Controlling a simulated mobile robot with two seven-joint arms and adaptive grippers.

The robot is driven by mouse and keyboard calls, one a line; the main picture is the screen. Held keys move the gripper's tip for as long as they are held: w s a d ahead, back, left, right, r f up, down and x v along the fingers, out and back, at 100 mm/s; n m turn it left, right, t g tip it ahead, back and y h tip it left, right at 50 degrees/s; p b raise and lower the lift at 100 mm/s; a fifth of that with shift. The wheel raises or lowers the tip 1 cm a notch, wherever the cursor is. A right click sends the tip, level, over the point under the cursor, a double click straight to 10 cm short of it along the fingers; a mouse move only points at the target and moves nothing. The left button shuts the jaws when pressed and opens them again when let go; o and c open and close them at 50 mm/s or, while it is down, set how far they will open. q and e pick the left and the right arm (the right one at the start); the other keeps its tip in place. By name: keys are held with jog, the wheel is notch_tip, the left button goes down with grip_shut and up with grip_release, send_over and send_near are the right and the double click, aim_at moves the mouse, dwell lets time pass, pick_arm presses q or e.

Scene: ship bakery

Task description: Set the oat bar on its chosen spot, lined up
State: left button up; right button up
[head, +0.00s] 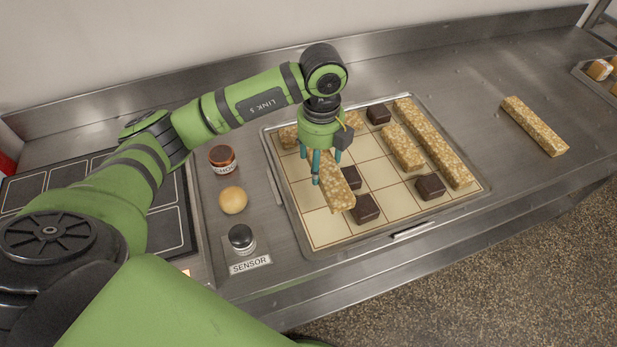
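My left gripper (321,176) points down over the left-middle part of the gridded tray (318,229). Its teal fingers close around a nut-flecked oat bar (339,190). The bar's near end points to the tray's front, and its far end is partly hidden by the gripper. Whether the bar touches the mat or hangs just above it I cannot tell. My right gripper is out of view.
Dark chocolate blocks (365,209), (430,187), (378,114) sit on the tray; another (350,177) is right beside the held bar. A loose oat bar (534,126) lies on the counter at right. Left of the tray are a jar (222,159), a bun (233,200) and a sensor knob (242,238).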

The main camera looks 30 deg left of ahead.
aim_at(309, 195)
pick_arm(q)
jog(key=s+f, duration=0.1)
jog(key=s, duration=0.2)
jog(key=shift+a+f+p, duration=0.4)
notch_tip(309, 195, down, 3)
jog(key=shift+f+p, duration=0.1)
jog(key=shift+p, duration=0.55)
jog(key=shift+f, duration=0.45)
jog(key=shift+f, duration=0.1)
jog(key=o, duration=1.3)
